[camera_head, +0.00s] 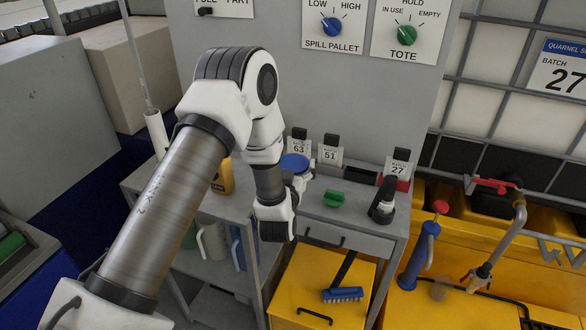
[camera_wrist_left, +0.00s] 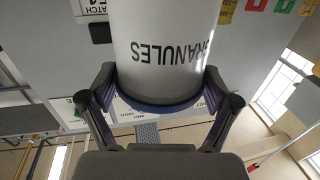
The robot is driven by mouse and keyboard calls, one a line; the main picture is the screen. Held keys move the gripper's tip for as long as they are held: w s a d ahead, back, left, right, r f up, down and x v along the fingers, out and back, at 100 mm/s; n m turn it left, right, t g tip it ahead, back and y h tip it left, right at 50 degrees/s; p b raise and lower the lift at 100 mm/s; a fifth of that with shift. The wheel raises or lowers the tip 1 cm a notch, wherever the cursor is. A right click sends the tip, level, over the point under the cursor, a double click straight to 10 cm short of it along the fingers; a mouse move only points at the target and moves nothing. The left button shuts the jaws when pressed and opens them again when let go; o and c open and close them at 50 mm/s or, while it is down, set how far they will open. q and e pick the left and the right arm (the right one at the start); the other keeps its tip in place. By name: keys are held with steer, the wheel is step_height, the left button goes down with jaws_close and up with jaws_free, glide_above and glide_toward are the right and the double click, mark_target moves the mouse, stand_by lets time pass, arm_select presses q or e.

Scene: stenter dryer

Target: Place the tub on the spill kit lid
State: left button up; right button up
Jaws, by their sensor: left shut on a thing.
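The tub (camera_wrist_left: 165,40) is white with "GRANULES" lettering, upside down in the left wrist view, and a dark blue rim. My left gripper (camera_wrist_left: 160,82) is shut on it near that rim. My right gripper is not in view.
A brush (camera_head: 343,294) with blue bristles and a black handle lies on the yellow lid's right part. The grey bench (camera_head: 345,226) holds a green item (camera_head: 334,198), batch tags and a black-handled tool (camera_head: 384,200). A yellow spill pallet (camera_head: 440,300) with a blue pump stands right.

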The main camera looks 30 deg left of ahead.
arm_select(q)
steer(key=f, duration=0.1)
steer(key=f+p, duration=0.1)
steer(key=f, duration=0.1)
steer(key=shift+w+a+f, duration=0.1)
steer(key=shift+w+f, duration=0.1)
steer(key=shift+w, duration=0.05)
steer(key=shift+s+f, duration=0.1)
steer(key=shift+f, duration=0.05)
steer(key=o, duration=1.3)
